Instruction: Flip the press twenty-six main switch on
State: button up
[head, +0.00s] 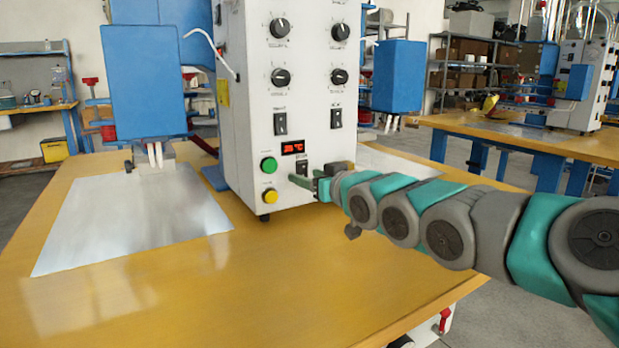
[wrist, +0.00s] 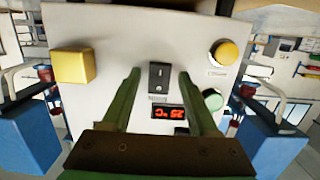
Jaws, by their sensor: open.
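The white press control cabinet (head: 235,150) stands on the yellow table. A black rocker switch (head: 301,168) is low on its front, below the red-lit display (head: 293,148). In the wrist view, where the panel appears upside down, this switch (wrist: 159,76) shows between the tips of my two green fingers, with the display (wrist: 168,112) nearer the palm. My gripper (head: 308,184) is open and empty, close to the panel. I cannot tell whether the fingertips touch the panel or which way the rocker is tipped. The small label by the switch is unreadable.
A green button (head: 268,165) and a yellow button (head: 270,196) sit left of the switch. A yellowish block (wrist: 74,66) juts from the panel on the other side. Two more rockers (head: 280,124) and several knobs are higher up. A metal plate (head: 140,215) lies left.

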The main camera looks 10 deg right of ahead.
jog(key=v, duration=0.7)
jog(key=shift+s+b, duration=0.4)
jog(key=shift+b, duration=0.05)
jog(key=shift+s+d, duration=0.1)
jog(key=shift+d, duration=0.1)
